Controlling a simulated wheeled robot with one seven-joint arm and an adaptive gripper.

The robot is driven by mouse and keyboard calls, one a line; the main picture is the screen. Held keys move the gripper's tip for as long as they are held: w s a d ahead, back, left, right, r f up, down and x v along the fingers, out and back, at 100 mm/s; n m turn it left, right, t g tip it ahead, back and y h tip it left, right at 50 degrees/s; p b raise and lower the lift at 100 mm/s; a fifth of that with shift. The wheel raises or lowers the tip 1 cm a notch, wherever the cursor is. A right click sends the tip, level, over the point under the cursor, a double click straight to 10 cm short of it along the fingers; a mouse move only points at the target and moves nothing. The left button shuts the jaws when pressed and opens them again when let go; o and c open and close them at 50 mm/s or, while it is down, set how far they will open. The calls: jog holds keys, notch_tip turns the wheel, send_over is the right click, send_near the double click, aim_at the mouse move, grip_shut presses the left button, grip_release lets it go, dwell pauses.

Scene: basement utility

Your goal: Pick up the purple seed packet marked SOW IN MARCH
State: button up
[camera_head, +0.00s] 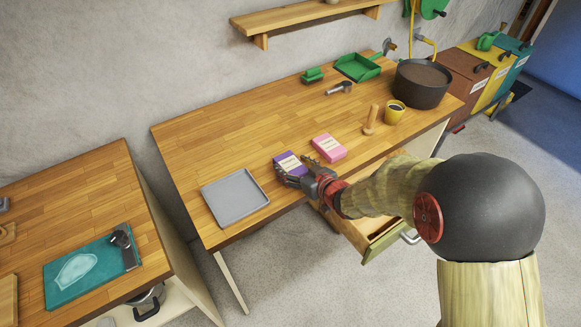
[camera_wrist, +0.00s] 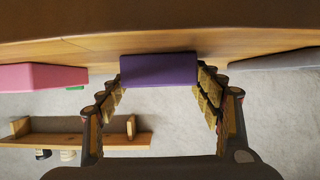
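The purple seed packet (camera_head: 288,160) lies on the wooden workbench near its front edge, with a pale label on top. In the wrist view its plain purple edge (camera_wrist: 158,70) faces me, and no label shows. My gripper (camera_head: 297,171) is low at the packet's front side. In the wrist view my gripper (camera_wrist: 160,80) has its fingers spread, one at each side of the packet. The fingertips are very near its sides; I cannot tell if they touch. A pink packet (camera_head: 329,147) lies just to the right; in the wrist view the pink packet (camera_wrist: 40,77) is at left.
A grey tray (camera_head: 236,196) lies left of the purple packet. A wooden tool (camera_head: 371,119), a yellow mug (camera_head: 394,112) and a black pot (camera_head: 421,84) stand to the right. An open drawer (camera_head: 378,239) juts out below.

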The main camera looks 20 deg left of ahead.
jog(key=c, duration=0.8)
jog(key=shift+r, duration=0.1)
